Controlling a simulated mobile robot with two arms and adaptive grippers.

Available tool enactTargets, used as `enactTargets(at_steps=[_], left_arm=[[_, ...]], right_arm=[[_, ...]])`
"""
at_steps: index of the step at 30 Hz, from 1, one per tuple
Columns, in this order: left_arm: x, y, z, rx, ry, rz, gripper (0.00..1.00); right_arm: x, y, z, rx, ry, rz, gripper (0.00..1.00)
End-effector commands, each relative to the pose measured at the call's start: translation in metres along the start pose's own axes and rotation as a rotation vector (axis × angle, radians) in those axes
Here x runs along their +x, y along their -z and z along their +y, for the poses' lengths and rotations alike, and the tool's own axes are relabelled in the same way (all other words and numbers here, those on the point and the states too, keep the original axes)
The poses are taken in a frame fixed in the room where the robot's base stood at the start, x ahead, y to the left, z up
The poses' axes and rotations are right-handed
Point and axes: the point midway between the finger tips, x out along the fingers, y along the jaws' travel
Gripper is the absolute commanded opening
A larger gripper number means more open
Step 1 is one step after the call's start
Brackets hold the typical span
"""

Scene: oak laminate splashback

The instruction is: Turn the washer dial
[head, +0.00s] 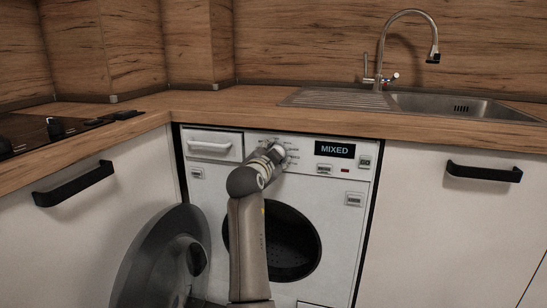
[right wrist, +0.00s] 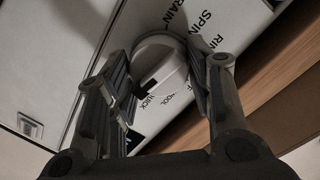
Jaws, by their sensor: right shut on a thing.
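The white washer dial (right wrist: 166,72) shows between the two fingers of my right gripper (right wrist: 160,82) in the right wrist view. The gripper is shut on it, a finger on each side. Printed words, including SPIN and QUICK, surround the dial. In the head view my right gripper (head: 274,152) reaches the upper front of the white washer (head: 345,215), and the dial is largely hidden behind it. The washer display (head: 335,149) reads MIXED. My left gripper is not in view.
The round washer door (head: 150,262) stands open to the left, with the dark drum opening (head: 298,243) uncovered. A wooden counter (head: 215,115) runs above, with a sink (head: 455,105) and tap at right and a hob (head: 30,130) at left. Cabinet handles stick out on both sides.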

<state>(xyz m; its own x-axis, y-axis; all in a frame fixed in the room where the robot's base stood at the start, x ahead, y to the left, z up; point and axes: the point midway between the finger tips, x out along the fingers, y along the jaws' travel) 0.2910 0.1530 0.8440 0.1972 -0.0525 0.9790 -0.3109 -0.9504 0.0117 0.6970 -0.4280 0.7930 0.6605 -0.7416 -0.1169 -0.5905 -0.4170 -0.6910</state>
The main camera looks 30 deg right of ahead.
Motion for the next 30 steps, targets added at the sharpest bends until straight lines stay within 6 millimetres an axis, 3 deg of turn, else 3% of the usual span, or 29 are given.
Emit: enactTargets(at_steps=[1, 2, 7, 23, 30], left_arm=[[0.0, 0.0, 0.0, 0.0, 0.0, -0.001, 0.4], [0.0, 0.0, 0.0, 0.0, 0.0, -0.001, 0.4], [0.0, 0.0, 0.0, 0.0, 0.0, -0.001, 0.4], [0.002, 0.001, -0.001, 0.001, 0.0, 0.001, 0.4], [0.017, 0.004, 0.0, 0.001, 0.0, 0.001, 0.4]], right_arm=[[0.0, -0.002, 0.001, -0.001, -0.002, -0.004, 0.24], [0.0, -0.002, 0.001, -0.001, -0.002, -0.004, 0.49], [0.0, -0.001, 0.001, -0.001, -0.002, -0.003, 0.7], [0.0, 0.0, -0.001, -0.026, -0.003, 0.002, 0.7], [0.0, 0.002, -0.003, -0.3, -0.03, 0.022, 0.7]])
